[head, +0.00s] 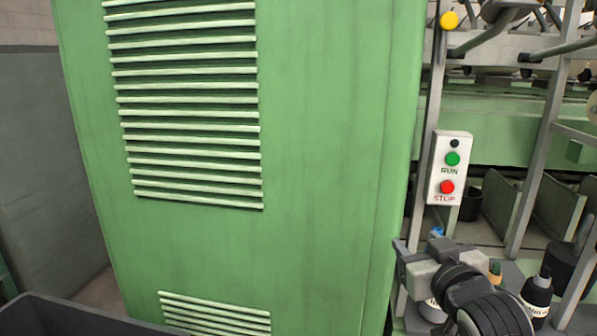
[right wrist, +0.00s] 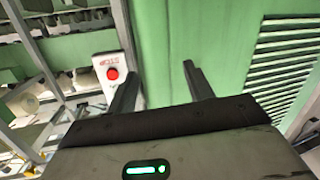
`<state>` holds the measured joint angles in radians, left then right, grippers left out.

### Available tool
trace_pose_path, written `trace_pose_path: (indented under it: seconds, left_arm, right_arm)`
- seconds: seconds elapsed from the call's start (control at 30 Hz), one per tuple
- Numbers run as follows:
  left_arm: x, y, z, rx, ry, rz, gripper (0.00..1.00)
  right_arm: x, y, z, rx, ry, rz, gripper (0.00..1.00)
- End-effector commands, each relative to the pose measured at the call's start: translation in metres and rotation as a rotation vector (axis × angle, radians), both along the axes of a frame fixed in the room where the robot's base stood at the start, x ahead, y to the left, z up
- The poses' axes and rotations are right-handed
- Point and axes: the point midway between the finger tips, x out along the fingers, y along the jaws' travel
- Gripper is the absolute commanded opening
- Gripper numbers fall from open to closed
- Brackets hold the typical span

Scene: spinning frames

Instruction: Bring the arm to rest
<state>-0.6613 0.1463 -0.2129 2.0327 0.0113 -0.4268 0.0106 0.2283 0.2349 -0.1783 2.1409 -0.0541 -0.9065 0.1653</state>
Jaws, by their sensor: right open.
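My right gripper (head: 401,262) is at the lower right of the head view, in front of the right edge of the green cabinet and below the control box. In the right wrist view its two dark fingers (right wrist: 160,88) stand apart with nothing between them. The white control box (head: 449,168) has a green RUN button (head: 452,158) and a red STOP button (head: 447,187). The red button also shows in the right wrist view (right wrist: 113,74), to the left of the fingers and apart from them. My left gripper is in neither view.
A large green cabinet (head: 320,130) with louvred vents fills the middle. A dark bin edge (head: 60,312) is at the lower left. Metal frame posts (head: 530,170) stand on the right. Bottle-like cones (head: 537,290) are close to my right arm.

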Motion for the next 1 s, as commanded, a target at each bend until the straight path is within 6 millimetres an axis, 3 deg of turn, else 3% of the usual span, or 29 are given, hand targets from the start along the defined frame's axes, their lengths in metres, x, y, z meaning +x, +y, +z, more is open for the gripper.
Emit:
trace_pose_path:
  seconds: [0.03,0.2,0.3,0.4,0.5,0.63,1.0]
  left_arm:
    - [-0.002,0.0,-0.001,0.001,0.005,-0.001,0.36]
    - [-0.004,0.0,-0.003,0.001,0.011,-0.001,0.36]
    - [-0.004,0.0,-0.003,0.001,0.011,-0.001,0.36]
    - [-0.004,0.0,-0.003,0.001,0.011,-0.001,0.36]
    - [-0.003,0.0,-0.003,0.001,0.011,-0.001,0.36]
    - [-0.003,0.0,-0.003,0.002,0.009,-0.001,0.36]
    - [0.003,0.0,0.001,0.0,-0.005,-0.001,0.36]
  right_arm:
    - [-0.012,0.007,-0.045,0.004,0.07,0.022,0.52]
    - [-0.069,0.026,-0.161,0.021,0.242,0.084,0.52]
    - [-0.115,0.036,-0.22,0.04,0.34,0.114,0.52]
    - [-0.162,0.045,-0.263,0.06,0.419,0.134,0.52]
    - [-0.201,0.051,-0.292,0.077,0.479,0.146,0.52]
    - [-0.231,0.055,-0.309,0.091,0.522,0.153,0.52]
    - [-0.239,0.056,-0.314,0.094,0.532,0.154,0.52]
